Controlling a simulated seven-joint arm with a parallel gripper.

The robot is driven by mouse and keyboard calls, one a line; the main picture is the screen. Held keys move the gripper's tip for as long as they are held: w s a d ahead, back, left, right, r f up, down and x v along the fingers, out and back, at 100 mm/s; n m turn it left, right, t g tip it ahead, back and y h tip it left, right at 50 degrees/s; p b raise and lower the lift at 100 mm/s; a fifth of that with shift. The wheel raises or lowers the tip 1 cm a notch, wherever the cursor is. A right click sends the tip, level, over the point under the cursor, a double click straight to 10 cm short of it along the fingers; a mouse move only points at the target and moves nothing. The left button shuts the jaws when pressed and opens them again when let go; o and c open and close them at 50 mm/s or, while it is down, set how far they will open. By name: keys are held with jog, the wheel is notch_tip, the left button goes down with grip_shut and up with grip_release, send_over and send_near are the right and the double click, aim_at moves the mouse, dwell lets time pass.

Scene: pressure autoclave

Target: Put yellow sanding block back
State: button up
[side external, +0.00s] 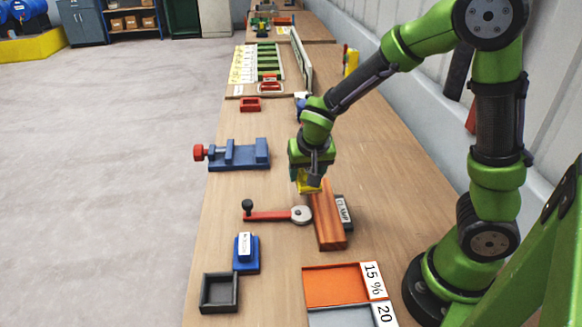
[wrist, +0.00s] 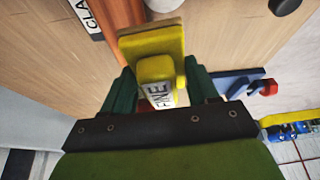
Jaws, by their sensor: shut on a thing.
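The yellow sanding block (wrist: 152,47) has a raised grip with a white label reading "FINE". My gripper (wrist: 158,88) is shut on that grip, with one green finger on each side. In the side view the block (side external: 309,185) is under my gripper (side external: 308,176), at the far end of an orange-brown wooden bar (side external: 327,220). I cannot tell whether the block touches the bar or the bench. No spot marked for the block can be made out.
A "CLAMP" label plate (side external: 343,210) lies right of the bar. A red-handled lever (side external: 268,215) is to its left. A blue vise (side external: 238,155) stands at the bench's left edge. An orange tray (side external: 334,286) and a dark open box (side external: 219,292) are nearer.

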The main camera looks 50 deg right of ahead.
jog(key=shift+m, duration=0.3)
jog(key=w+a+f, duration=0.3)
jog(key=a, duration=0.1)
jog(key=shift+a, duration=0.1)
send_over(241, 182)
jog(key=s, duration=0.1)
jog(key=shift+a+f, duration=0.4)
jog(key=shift+f, duration=2.1)
jog(key=shift+f, duration=0.1)
jog(key=o, duration=1)
